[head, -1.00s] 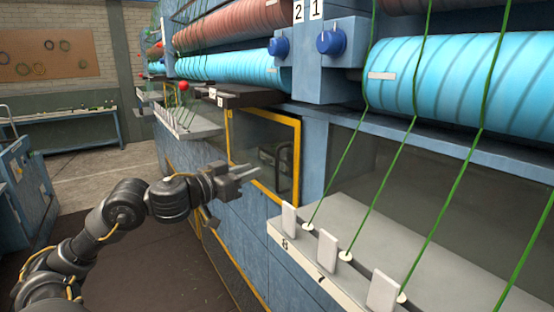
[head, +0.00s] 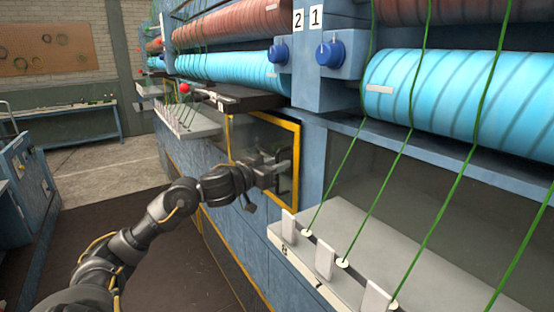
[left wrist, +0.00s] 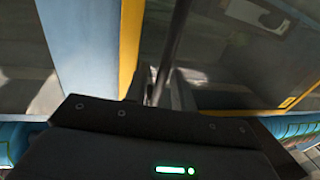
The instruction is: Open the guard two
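The guard (head: 296,165), a see-through panel in a yellow frame, is on the blue machine's front, below the number 2 plate (head: 298,19). It looks shut in its frame. My left gripper (head: 284,164) is at the panel's right part, where the dark handle is, and mostly hides that handle. In the left wrist view, the dark handle bar (left wrist: 176,45) runs up from between the fingertips (left wrist: 167,92), close to both. Whether the fingers press on it cannot be seen. The yellow frame edge (left wrist: 131,45) stands left of the bar. My right gripper is out of view.
A pale shelf (head: 340,245) with white tabs and green yarns juts out at right. A dark ledge (head: 250,102) with a red ball knob (head: 184,88) lies above the guard. Blue knobs (head: 329,54) sit higher. The floor at left is open.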

